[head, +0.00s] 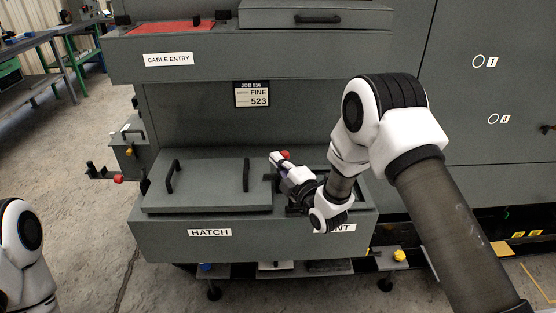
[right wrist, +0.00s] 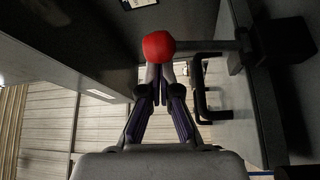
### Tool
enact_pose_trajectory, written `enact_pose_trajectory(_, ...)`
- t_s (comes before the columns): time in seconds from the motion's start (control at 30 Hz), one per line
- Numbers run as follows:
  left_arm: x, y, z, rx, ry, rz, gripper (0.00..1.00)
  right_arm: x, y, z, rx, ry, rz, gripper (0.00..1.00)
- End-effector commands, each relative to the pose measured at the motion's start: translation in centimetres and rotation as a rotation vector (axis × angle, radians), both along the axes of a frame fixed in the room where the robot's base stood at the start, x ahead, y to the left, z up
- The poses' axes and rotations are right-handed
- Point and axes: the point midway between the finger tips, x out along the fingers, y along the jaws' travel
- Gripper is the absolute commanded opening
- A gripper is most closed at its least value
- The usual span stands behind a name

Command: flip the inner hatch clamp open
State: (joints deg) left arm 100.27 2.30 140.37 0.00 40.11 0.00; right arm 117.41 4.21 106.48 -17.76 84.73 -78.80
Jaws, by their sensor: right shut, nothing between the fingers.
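The inner hatch clamp shows its red knob (head: 286,154) in the head view, just right of the hatch lid (head: 205,193). In the right wrist view the red knob (right wrist: 158,46) sits at the end of a grey bar that runs right to a dark block. My right gripper (head: 280,163) is at the knob, and most of the clamp is hidden behind it. In the right wrist view its fingers (right wrist: 160,78) are together and empty, with their tips just below or behind the knob. I cannot tell whether they touch it. My left gripper is out of view.
The lid lies flat on the HATCH box (head: 160,238) and carries two black handles (head: 170,178). An outer clamp with a red knob (head: 118,179) is at the box's left side. A shelf marked CABLE ENTRY (head: 230,59) overhangs the back. Open floor lies left.

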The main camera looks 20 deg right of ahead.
Motion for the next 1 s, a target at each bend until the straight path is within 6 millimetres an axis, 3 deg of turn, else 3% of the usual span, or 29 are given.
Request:
enact_pose_trajectory(0.53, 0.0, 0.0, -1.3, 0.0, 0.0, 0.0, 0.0, -0.2, -0.8, -0.2, 0.094, -0.026, -0.002, 0.0)
enact_pose_trajectory(1.0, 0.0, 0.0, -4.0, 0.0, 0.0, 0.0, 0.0, -0.8, -2.7, -1.0, 0.133, -0.038, -0.003, 0.0)
